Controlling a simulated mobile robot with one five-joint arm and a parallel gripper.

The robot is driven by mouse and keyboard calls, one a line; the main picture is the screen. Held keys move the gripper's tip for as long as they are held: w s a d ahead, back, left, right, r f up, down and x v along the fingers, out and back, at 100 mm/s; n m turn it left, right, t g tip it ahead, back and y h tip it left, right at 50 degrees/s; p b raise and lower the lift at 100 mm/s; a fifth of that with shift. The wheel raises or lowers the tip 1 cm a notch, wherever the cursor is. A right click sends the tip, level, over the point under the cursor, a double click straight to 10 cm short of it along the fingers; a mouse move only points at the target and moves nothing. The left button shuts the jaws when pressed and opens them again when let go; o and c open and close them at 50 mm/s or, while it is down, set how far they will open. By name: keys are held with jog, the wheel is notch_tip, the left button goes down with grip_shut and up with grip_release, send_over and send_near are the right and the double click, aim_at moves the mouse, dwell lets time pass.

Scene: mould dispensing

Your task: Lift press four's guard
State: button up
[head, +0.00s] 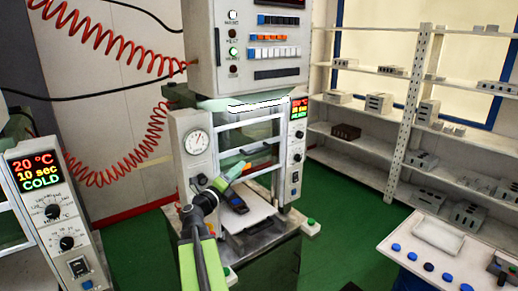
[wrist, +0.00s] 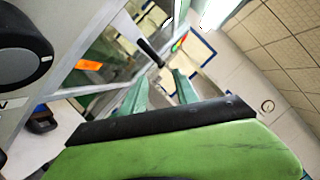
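The press at the middle of the head view has a barred, see-through guard (head: 250,135) in its front opening. No press number is legible, so I cannot confirm that it is press four. My gripper (head: 236,170) is in front of the guard's lower part. In the wrist view its two teal fingers stand apart, so my gripper (wrist: 160,82) is open. A black bar-shaped handle (wrist: 150,52) lies just beyond the fingertips, with no clear contact. The guard's pane (wrist: 100,62) shows behind it. The guard's lower edge is partly hidden by my arm in the head view.
A pale plate (head: 252,214) lies low in front of the press. Another press panel (head: 45,190) reads 20 °C, 10 sec, COLD at left. A red coiled hose (head: 115,155) hangs behind. Shelves (head: 395,110) with grey blocks and a button table (head: 440,250) stand right. Green floor lies between.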

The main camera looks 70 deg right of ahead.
aim_at(257, 152)
jog(key=p+x, duration=0.2)
jog(key=x, duration=1.3)
jog(key=shift+p, duration=0.4)
grip_shut()
jog(key=shift+s, duration=0.1)
